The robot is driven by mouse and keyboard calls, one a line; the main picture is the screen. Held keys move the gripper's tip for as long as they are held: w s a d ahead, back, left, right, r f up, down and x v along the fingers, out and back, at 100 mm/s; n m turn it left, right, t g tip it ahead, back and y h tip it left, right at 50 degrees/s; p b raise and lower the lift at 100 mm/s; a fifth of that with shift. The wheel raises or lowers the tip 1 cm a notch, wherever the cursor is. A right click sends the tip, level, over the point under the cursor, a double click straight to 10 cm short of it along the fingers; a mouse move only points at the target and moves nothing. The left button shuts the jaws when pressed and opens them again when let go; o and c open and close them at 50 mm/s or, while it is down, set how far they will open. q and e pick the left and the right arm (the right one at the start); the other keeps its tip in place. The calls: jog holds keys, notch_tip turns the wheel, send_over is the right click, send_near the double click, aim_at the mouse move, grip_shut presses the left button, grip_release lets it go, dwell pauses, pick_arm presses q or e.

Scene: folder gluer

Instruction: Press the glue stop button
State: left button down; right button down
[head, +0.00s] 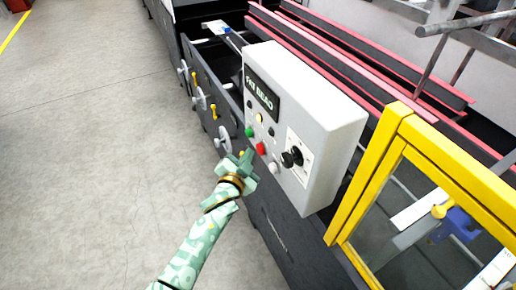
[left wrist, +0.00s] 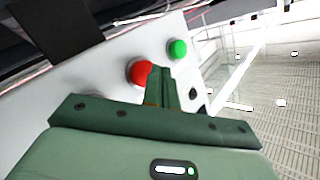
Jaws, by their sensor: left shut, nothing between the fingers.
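A grey control box (head: 322,120) with a black label ending in "BEAD" (head: 262,94) is mounted on the machine. On its face are a red button (head: 261,149), a green button (head: 249,132), other small buttons and black knobs (head: 291,157). I can read no "glue stop" lettering by the red button. My left gripper (head: 246,158) is shut and empty, just left of the red button. In the left wrist view the shut fingers (left wrist: 161,88) overlap the right edge of the red button (left wrist: 139,73); I cannot tell whether they touch it. The green button (left wrist: 177,49) is beyond. My right gripper is out of view.
A yellow-framed clear guard (head: 385,165) stands right of the box. Handwheels (head: 222,137) and yellow-tipped levers (head: 214,111) stick out of the machine side. Red-edged rails (head: 350,65) run behind. The grey floor (head: 90,150) at left is clear.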

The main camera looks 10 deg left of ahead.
pick_arm(q)
jog(key=shift+s+a, duration=0.1)
jog(key=shift+a, duration=0.05)
jog(key=s+a, duration=0.1)
jog(key=a+p, duration=0.1)
jog(key=s+a+p, duration=0.1)
jog(key=a, duration=0.1)
jog(key=shift+s, duration=0.35)
dwell(0.9)
